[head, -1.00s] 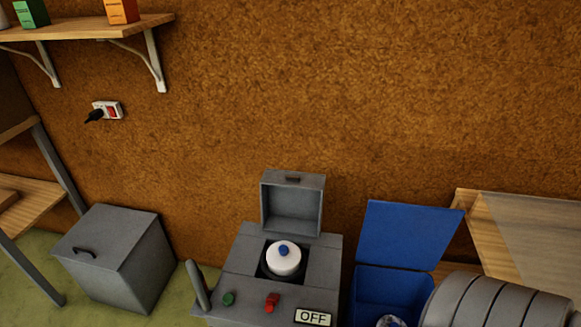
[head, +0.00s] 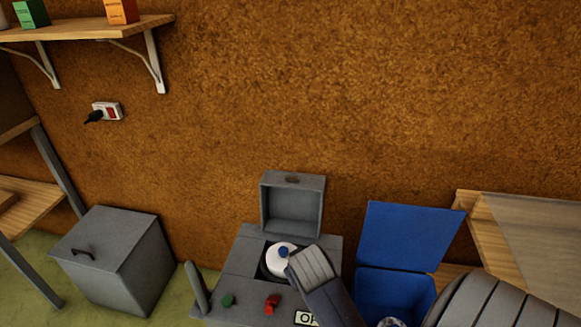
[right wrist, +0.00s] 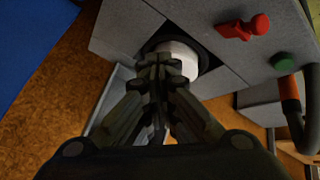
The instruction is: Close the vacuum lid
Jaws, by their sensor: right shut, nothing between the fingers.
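The vacuum machine is a grey box (head: 235,262) with a round dark well. Its grey lid (head: 293,207) stands open and upright at the back, hollow side facing forward. A white round container with a blue knob (head: 279,262) sits in the well and shows as a white shape in the right wrist view (right wrist: 185,55). My right gripper (right wrist: 160,68) is shut and empty, with its tips in front of the white container in that view. In the head view, my right arm's end covers the container's right side; whether they touch is unclear. My left gripper is not in view.
A green knob (head: 228,300), a red switch (head: 272,303) and a partly covered label are on the machine's front. A blue bin (head: 410,235) with a raised lid stands at right. A grey box (head: 125,255) stands at left. A wall socket (head: 107,111) holds a black plug.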

